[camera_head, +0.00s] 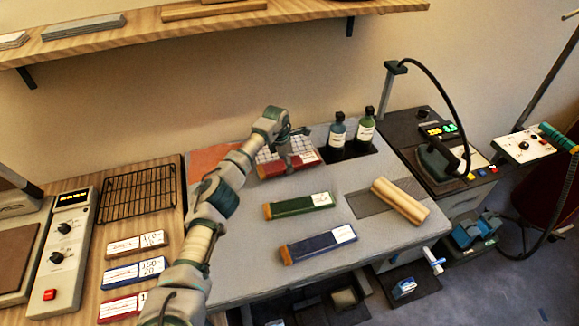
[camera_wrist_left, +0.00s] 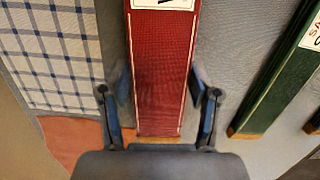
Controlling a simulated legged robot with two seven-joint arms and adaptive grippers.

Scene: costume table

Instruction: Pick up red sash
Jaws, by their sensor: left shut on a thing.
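The red sash (camera_head: 270,170) is a flat, dark red folded band with a white label. It lies on the grey padded table at the back, by the checked cloth. In the left wrist view the red sash (camera_wrist_left: 162,75) runs straight away from me between my fingers. My left gripper (camera_head: 288,157) is over it, pointing down, and partly hides it in the head view. My right gripper is not in view.
A green sash (camera_head: 300,206) and a blue sash (camera_head: 318,243) lie nearer the front. A checked cloth (camera_wrist_left: 58,50) is beside the red sash. Two bottles (camera_head: 365,128) stand behind to the right. A wooden roll (camera_head: 399,200) lies at right. A shelf (camera_head: 200,30) hangs above.

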